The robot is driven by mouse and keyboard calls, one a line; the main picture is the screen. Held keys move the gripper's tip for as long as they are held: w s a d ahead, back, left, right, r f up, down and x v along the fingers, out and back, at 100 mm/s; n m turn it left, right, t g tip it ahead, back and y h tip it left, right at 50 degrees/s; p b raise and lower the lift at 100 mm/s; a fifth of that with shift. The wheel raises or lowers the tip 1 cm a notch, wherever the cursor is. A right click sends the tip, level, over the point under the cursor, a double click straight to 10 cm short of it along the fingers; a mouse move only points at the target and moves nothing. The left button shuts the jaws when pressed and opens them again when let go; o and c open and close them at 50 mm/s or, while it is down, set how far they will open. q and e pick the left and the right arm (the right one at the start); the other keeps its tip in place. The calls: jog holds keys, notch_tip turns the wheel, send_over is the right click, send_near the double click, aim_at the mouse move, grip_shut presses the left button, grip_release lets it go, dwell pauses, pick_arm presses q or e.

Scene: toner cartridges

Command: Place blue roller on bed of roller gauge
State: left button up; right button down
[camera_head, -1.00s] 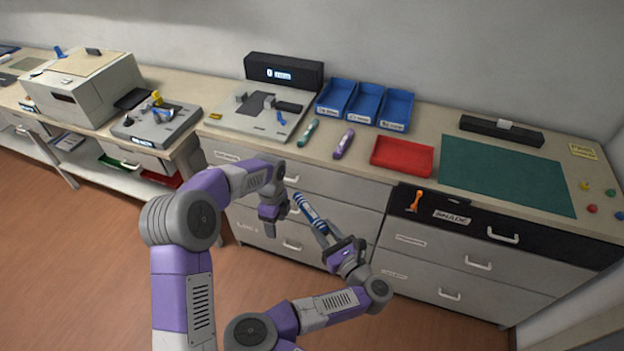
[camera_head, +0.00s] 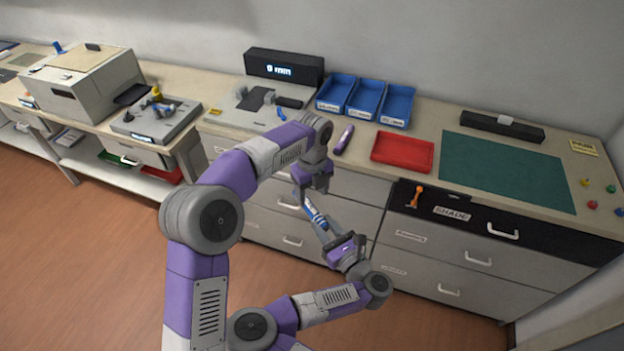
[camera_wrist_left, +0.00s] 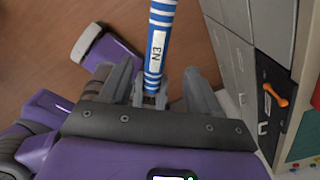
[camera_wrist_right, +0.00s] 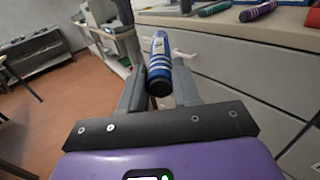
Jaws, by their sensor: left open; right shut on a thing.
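The blue-and-white striped roller (camera_head: 316,217) is held upright at a tilt in front of the drawers. My right gripper (camera_head: 342,247) is shut on its lower end; the right wrist view shows the roller (camera_wrist_right: 159,68) between the fingers. My left gripper (camera_head: 308,197) is open near the roller's upper end. In the left wrist view the roller (camera_wrist_left: 160,42), with a white label, lines up between the open fingers; I cannot tell whether they touch it. The roller gauge (camera_head: 232,114) is on the counter, partly behind my left arm; its display (camera_head: 283,70) reads 0 mm.
A purple roller (camera_head: 344,139) lies near the counter edge; a teal one (camera_wrist_right: 214,8) shows in the right wrist view. Blue bins (camera_head: 365,98), a red tray (camera_head: 402,152) and a green mat (camera_head: 505,172) are to the right. A printer (camera_head: 85,85) is at left.

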aim_at(312, 206)
pick_arm(q)
notch_tip(312, 206, down, 6)
jog(key=shift+r, duration=0.1)
jog(key=shift+c, duration=0.2)
grip_shut()
pick_arm(e)
jog(key=c, duration=0.7)
grip_release()
